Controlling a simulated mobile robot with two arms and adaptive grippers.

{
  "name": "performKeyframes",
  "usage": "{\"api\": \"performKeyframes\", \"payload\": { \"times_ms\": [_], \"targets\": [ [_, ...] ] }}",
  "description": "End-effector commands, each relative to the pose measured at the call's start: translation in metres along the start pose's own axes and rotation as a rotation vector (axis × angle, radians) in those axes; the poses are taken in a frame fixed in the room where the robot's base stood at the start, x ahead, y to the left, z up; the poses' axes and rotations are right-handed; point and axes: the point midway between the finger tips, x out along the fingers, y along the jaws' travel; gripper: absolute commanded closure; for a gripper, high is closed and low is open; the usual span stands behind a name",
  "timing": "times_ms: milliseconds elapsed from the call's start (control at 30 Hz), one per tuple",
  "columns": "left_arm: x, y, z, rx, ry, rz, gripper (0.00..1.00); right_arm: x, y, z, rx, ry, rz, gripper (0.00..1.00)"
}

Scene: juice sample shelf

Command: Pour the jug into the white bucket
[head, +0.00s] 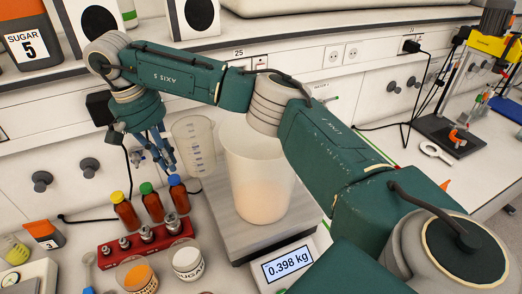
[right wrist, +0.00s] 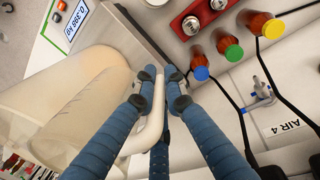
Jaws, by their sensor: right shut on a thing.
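The jug (head: 197,150) is a clear, graduated measuring vessel, held slightly tilted just left of the bucket in the head view. My right gripper (head: 166,158) is shut on its handle; in the right wrist view the fingers (right wrist: 160,80) close around the pale handle (right wrist: 156,128). The jug's contents cannot be made out. The white bucket (head: 258,165) is tall and translucent and stands upright on the scale, with a pale beige fill in its lower part. My right forearm covers part of its rim on the right. My left gripper is not in view.
The scale (head: 240,240) reads 0.398 kg. In front on the left are brown bottles (head: 152,201) with coloured caps, a red weight rack (head: 147,240), a sugar cup (head: 188,261) and an orange-filled cup (head: 136,275). A shelf with containers runs along the back.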

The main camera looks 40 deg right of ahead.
Motion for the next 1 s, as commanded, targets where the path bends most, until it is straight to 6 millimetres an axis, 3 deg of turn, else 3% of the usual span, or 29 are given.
{"api": "performKeyframes", "payload": {
  "times_ms": [167, 533, 1000],
  "targets": [
    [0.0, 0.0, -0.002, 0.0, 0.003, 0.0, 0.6, -0.002, -0.004, 0.001, -0.003, -0.002, 0.0, 1.0],
    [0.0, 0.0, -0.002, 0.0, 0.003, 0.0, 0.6, -0.032, -0.032, 0.002, -0.004, -0.003, -0.002, 1.0],
    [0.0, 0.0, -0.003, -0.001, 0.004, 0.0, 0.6, -0.035, -0.035, 0.002, -0.003, -0.004, -0.002, 1.0]
  ]
}}
